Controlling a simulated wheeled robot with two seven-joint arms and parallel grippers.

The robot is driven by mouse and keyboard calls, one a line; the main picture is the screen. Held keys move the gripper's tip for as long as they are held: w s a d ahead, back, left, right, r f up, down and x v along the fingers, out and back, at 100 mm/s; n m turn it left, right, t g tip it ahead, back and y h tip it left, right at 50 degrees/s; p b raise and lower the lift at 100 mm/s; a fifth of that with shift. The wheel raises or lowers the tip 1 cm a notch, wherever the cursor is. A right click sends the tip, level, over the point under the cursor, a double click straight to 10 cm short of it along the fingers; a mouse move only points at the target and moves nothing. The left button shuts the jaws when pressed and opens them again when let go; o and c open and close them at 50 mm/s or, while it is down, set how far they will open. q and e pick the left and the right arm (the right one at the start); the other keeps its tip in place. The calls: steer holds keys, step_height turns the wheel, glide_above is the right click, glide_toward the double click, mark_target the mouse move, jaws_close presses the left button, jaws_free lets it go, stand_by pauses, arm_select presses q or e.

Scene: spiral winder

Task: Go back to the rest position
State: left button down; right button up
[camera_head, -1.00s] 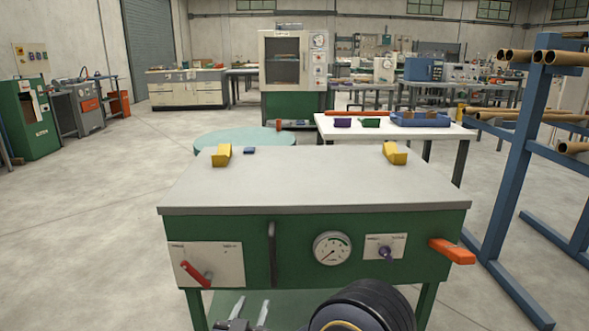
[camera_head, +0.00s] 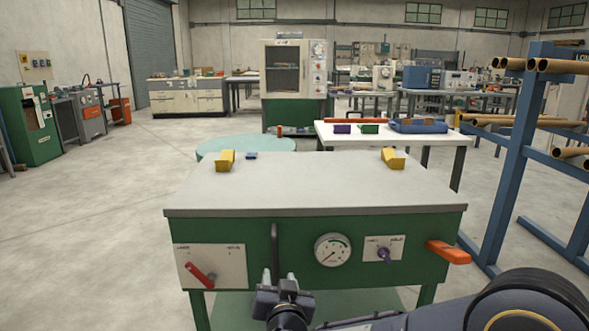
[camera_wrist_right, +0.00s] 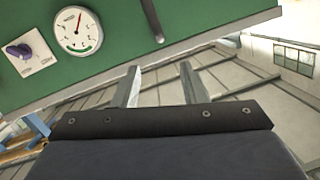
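My right gripper (camera_head: 279,281) is in front of the green cabinet of the bench (camera_head: 230,224), below the tabletop and near the black vertical handle (camera_head: 275,248). In the right wrist view its two fingers (camera_wrist_right: 160,86) stand apart with nothing between them. The green panel (camera_wrist_right: 200,35) fills the top of that view, with the handle (camera_wrist_right: 152,20) just beyond the fingers; I see no contact. My right arm comes in from the lower right. My left gripper is not in view.
The bench front carries a red lever (camera_head: 200,275), a gauge (camera_head: 332,250), a purple knob (camera_head: 384,255) and an orange handle (camera_head: 449,252) sticking out right. Two yellow blocks (camera_head: 226,161) and (camera_head: 393,159) sit on the tabletop. A blue rack (camera_head: 515,160) with tubes stands right. Floor at left is clear.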

steer(key=s+d+r+n+g+y, duration=0.1)
steer(key=s+d+r+g+y, duration=0.1)
steer(key=s+d, duration=0.3)
steer(key=s+d+r+g+y, duration=0.2)
steer(key=s+d, duration=0.1)
steer(key=d, duration=0.4)
steer(key=s+d+f+m+g+h+p, duration=0.1)
steer(key=s+d+f+g, duration=0.4)
steer(key=s, duration=0.7)
steer(key=s+d+f+g+h, duration=0.1)
steer(key=s+d+f, duration=0.3)
steer(key=s+d, duration=0.5)
step_height(320, 180, up, 31)
steer(key=s+a+p, duration=0.2)
steer(key=p, duration=2.8)
steer(key=shift+f+g, duration=0.15)
steer(key=shift+g, duration=0.15)
steer(key=shift+a, duration=0.1)
